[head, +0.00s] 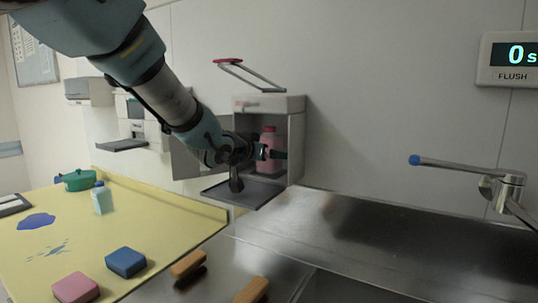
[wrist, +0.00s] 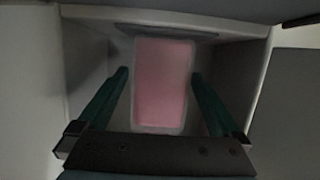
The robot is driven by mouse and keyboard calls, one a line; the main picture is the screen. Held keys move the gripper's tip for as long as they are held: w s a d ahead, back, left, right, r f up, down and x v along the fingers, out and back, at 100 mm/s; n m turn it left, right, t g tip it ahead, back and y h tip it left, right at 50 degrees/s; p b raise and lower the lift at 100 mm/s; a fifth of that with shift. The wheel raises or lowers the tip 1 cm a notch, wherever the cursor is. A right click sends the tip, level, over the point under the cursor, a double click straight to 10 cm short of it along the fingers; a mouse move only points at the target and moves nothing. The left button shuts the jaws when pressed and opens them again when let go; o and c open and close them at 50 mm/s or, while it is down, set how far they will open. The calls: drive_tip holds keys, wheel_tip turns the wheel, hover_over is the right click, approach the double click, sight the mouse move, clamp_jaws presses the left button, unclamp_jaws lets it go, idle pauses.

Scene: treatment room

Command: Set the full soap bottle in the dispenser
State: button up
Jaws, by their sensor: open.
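A pink-filled soap bottle (head: 268,138) stands upright inside the open wall dispenser (head: 285,103). In the wrist view the bottle (wrist: 162,105) sits between the dispenser's side walls. My gripper (head: 276,154) reaches into the dispenser from the left in the head view. In the wrist view my gripper's fingers (wrist: 160,73) are open, one on each side of the bottle, with a visible gap on both sides. Part of the bottle is hidden behind my gripper in the head view.
Several sponges or brushes lie in front. A red-ended lever (head: 228,61) sticks out above the dispenser. A steel sink surface with a tap (head: 490,190) is at right.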

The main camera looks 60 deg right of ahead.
drive_tip(key=b+v, duration=0.2)
drive_tip(key=v, duration=0.8)
drive_tip(key=shift+a+r, duration=0.1)
drive_tip(key=shift+a, duration=0.2)
drive_tip(key=shift+a, duration=0.15)
